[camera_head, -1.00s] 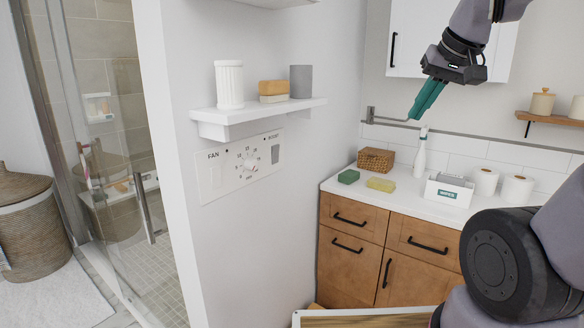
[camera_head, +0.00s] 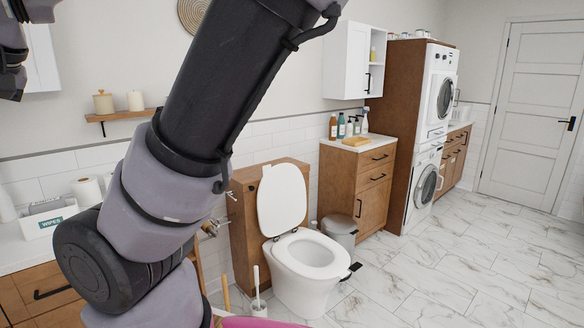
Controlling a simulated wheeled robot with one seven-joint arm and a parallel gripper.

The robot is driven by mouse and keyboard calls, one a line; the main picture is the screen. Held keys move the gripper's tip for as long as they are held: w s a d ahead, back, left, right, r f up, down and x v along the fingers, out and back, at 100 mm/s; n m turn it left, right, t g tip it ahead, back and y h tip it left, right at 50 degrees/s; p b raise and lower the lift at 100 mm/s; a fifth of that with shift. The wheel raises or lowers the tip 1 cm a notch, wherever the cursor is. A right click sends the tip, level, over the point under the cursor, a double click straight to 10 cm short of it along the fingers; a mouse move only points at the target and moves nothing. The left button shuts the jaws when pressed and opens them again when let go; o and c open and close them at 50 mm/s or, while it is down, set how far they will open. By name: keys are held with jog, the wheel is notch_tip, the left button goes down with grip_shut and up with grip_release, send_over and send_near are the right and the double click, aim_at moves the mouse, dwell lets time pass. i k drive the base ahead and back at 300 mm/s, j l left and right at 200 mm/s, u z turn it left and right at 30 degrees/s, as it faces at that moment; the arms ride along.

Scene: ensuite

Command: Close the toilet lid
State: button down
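The white toilet (camera_head: 305,284) stands near the middle of the view, against a wooden cistern box (camera_head: 245,235). Its lid (camera_head: 282,200) is up, leaning back against the box. The seat ring (camera_head: 312,256) is down on the bowl, and the bowl opening shows. My arm crosses the left half of the view, in front of the wall and left of the toilet. My gripper's fingers are out of frame; only a dark part of the arm's end shows at the top left edge.
A toilet brush (camera_head: 259,303) stands left of the toilet, and a grey pedal bin (camera_head: 340,231) stands right of it. A wooden cabinet (camera_head: 357,185) with bottles is behind the bin. The marble floor (camera_head: 450,270) to the right is clear.

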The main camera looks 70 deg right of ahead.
aim_at(282, 193)
jog(key=z, duration=2.35)
jog(key=i+j+u, duration=0.15)
jog(key=i, duration=0.9)
